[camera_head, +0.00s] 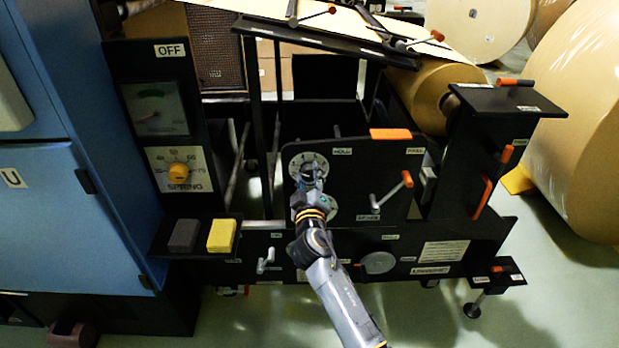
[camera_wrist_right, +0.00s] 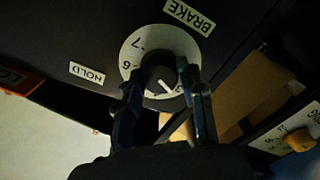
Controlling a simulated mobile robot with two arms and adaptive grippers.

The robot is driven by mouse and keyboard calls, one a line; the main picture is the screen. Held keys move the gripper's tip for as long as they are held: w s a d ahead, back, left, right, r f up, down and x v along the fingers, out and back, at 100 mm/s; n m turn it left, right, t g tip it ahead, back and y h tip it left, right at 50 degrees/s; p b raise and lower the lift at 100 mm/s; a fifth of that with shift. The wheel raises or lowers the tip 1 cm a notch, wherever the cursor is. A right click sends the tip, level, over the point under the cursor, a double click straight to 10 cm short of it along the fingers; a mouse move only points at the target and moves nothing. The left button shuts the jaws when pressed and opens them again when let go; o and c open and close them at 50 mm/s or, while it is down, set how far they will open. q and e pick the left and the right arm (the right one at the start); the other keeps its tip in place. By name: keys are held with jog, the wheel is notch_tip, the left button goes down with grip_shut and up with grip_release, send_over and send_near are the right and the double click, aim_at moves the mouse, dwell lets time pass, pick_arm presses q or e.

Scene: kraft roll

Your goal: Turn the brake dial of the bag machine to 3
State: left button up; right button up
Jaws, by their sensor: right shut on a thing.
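The brake dial (camera_head: 297,164) is a pale round disc with printed numbers on the black panel of the bag machine. My right gripper (camera_head: 311,178) is in front of it and covers much of it. The knob's white pointer line points to the lower right in that view. A finger partly hides the number there, so I cannot read it.
A second pale dial (camera_head: 328,203) lies just below, partly behind my right arm. A grey lever with an orange knob (camera_head: 407,180) stands to the right. The SPRING dial (camera_head: 179,172) and a yellow block (camera_head: 221,236) are on the left.

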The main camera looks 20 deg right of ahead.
jog(key=o, duration=1.2)
jog(key=shift+s+a, duration=0.1)
jog(key=shift+s, duration=0.1)
jog(key=v, duration=1.1)
jog(key=shift+s, duration=0.25)
